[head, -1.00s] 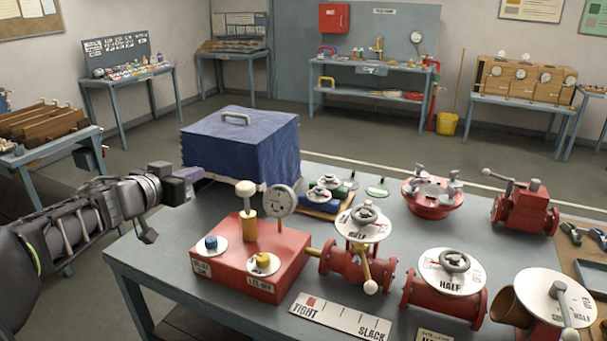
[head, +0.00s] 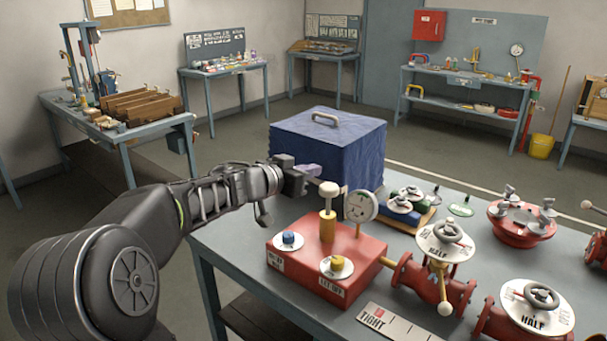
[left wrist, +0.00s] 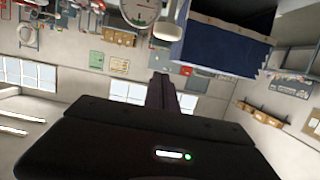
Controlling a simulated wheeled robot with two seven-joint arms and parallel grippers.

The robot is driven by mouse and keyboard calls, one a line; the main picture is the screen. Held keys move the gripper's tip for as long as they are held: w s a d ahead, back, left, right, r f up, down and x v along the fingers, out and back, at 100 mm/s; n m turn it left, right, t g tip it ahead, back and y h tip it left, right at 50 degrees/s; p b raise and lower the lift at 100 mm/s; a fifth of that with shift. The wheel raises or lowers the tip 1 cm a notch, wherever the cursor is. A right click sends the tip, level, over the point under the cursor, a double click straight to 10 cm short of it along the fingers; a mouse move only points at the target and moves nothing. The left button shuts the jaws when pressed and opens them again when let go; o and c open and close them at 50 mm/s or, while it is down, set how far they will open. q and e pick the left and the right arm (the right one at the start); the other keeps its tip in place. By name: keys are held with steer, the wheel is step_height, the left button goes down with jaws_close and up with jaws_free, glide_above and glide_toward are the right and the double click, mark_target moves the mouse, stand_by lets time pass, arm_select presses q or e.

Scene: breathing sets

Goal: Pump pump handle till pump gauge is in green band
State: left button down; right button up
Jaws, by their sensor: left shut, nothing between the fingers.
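The red pump box (head: 330,262) stands on the grey-blue table. The pump handle, a pale knob (head: 329,188) on a rod, rises from a yellow cylinder (head: 327,226) on it. The round white pump gauge (head: 361,206) stands right behind the handle; its needle and bands are too small to read. My left gripper (head: 310,170) is shut and empty, up and left of the knob and close to it; I cannot tell whether they touch. The left wrist view shows the knob (left wrist: 167,30) and part of the gauge (left wrist: 140,10) beyond the shut fingers (left wrist: 160,92).
A blue covered box (head: 335,150) with a handle stands behind the gripper. A blue knob (head: 288,239) and a yellow knob (head: 336,264) sit on the pump box. Red valves with white dials (head: 447,240) stand to the right. A marked strip (head: 395,325) lies in front.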

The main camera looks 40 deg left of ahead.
arm_select(q)
glide_above(323, 190)
steer(key=shift+w+f, duration=0.1)
steer(key=shift+f, duration=0.65)
step_height(323, 190, down, 3)
steer(key=shift+r+b, duration=0.15)
steer(key=shift+b, duration=0.2)
steer(key=shift+f, duration=0.65)
arm_select(e)
steer(key=shift+a+f, duration=0.1)
steer(key=shift+f, duration=0.4)
